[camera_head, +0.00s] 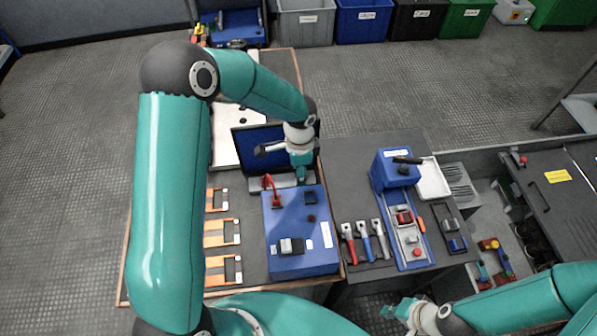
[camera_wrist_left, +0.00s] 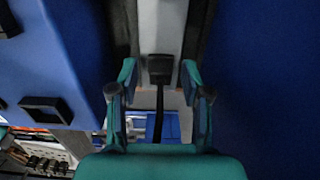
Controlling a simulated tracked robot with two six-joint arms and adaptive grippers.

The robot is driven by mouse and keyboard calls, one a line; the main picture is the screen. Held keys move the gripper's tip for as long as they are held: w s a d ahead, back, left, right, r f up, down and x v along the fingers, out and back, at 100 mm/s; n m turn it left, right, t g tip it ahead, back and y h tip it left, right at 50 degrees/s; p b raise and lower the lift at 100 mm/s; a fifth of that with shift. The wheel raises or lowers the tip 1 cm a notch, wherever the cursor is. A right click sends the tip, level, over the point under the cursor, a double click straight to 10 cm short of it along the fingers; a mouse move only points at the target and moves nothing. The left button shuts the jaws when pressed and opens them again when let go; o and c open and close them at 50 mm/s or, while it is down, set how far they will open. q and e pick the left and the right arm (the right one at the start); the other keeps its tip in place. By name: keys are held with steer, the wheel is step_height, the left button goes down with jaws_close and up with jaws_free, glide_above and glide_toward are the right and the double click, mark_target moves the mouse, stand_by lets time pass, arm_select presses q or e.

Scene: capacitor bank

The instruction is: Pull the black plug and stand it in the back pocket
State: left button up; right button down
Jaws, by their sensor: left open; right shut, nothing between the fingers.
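In the left wrist view a black plug (camera_wrist_left: 160,68) sits on a pale grey strip, with a black cable (camera_wrist_left: 159,108) running from it. My left gripper (camera_wrist_left: 158,78) is open, one finger on each side of the plug with gaps between; I cannot tell the depth. In the head view my left gripper (camera_head: 302,174) is at the back edge of the blue box (camera_head: 285,258), and the plug cannot be made out there. Dark square openings (camera_head: 310,197) (camera_wrist_left: 45,109) show on the box; I cannot tell which is the back pocket. My right gripper (camera_head: 398,309) is shut and empty at the lower right.
A red plug with a red cable (camera_head: 276,200) stands on the box close to my left gripper. A dark screen (camera_head: 250,146) stands behind. Several coloured-handled tools (camera_head: 364,240) and a blue tray (camera_head: 403,230) lie to the right. Orange-and-white pieces (camera_head: 221,233) lie left.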

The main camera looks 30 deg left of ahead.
stand_by(0.8)
arm_select(q)
jaws_close()
steer(key=shift+r, duration=0.2)
steer(key=shift+r+p, duration=2)
steer(key=shift+r, duration=0.85)
